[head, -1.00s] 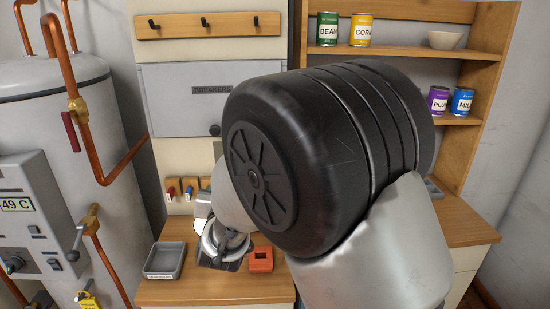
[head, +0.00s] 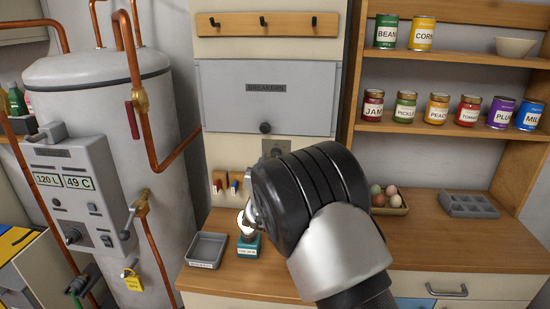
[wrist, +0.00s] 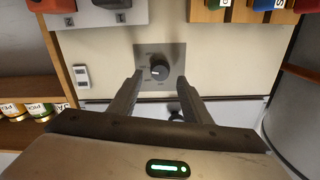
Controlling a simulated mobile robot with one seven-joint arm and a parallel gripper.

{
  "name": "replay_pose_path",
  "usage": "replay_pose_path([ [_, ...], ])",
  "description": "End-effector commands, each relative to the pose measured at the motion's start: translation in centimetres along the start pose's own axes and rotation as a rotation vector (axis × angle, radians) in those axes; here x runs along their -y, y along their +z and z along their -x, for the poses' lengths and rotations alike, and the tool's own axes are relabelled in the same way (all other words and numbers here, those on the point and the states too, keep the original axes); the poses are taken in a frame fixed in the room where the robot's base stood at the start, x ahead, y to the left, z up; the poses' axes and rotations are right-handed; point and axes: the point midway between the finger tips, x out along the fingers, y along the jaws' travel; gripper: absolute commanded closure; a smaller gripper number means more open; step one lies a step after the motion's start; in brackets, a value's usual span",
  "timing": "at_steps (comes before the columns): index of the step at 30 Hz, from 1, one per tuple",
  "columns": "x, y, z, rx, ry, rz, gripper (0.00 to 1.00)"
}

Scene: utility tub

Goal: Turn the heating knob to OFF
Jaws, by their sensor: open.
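A dark round knob with a pale mark sits on a square grey wall plate. It shows in the wrist view (wrist: 159,70), and the plate shows in the head view (head: 276,146) below the breaker box. I cannot read the lettering around the knob. My gripper (wrist: 160,78) is open and empty. Its two fingers point at the plate with the knob between them in the picture. I cannot tell how much gap is left. In the head view my arm hides the gripper.
The grey breaker box (head: 267,97) is just above the plate. Key hooks with coloured tags (head: 227,184) hang beside it. A grey tray (head: 207,250) and a teal block (head: 248,246) stand on the counter (head: 240,283). A boiler panel (head: 70,190) is at left, shelves at right.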

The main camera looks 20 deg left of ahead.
Motion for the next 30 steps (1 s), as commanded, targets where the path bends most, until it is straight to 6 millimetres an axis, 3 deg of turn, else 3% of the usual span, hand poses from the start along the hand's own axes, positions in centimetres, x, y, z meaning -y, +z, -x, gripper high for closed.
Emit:
replay_pose_path([
  [6, -0.1, 0.0, -2.4, 0.0, 0.001, 0.001, 0.56],
  [16, 0.0, 0.0, -2.8, 0.001, 0.001, 0.001, 0.56],
  [17, 0.0, 0.0, -2.8, 0.001, 0.001, 0.001, 0.58],
  [24, 0.0, 0.0, -2.8, 0.001, 0.001, 0.0, 0.97],
  [30, 0.0, 0.0, -2.8, 0.001, 0.001, 0.011, 0.97],
])
